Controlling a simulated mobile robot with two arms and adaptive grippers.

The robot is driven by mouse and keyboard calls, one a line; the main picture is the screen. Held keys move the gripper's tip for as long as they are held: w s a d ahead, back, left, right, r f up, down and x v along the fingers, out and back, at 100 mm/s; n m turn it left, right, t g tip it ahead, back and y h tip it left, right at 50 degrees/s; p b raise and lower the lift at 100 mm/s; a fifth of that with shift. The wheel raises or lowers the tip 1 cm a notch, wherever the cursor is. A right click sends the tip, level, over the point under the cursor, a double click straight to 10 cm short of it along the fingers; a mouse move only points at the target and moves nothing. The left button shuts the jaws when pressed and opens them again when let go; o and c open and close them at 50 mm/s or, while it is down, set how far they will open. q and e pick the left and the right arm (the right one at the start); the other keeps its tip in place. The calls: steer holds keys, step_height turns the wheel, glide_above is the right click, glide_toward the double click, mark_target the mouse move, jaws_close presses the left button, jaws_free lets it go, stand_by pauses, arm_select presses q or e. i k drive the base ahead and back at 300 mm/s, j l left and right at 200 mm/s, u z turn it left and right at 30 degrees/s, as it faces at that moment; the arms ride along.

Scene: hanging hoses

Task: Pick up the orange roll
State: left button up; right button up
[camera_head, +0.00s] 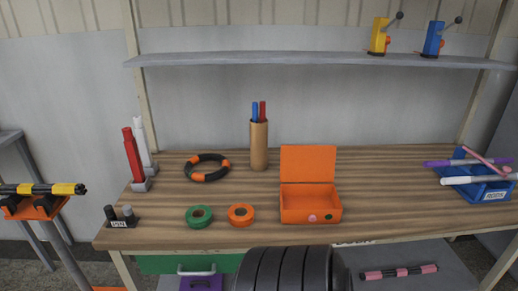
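The orange roll (241,214) lies flat near the front of the wooden workbench (370,220). It is a short, thick ring with a small hole in its middle. A similar green roll (199,216) lies just to its left, apart from it. An open orange box (311,205) stands to its right, with its lid raised at the back. Neither of my grippers shows in the head view, so I cannot see what they hold.
A black-and-orange ring (207,168) and a cup of markers (259,145) stand behind the rolls. Red and white upright tools (133,160) are at the left. A blue bin (479,187) with rods is at the right. A shelf (300,59) spans above; bare bench lies right of the box.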

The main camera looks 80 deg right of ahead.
mark_target(246, 221)
steer(key=z, duration=2.75)
steer(key=i+j, duration=0.05)
steer(key=j, duration=0.05)
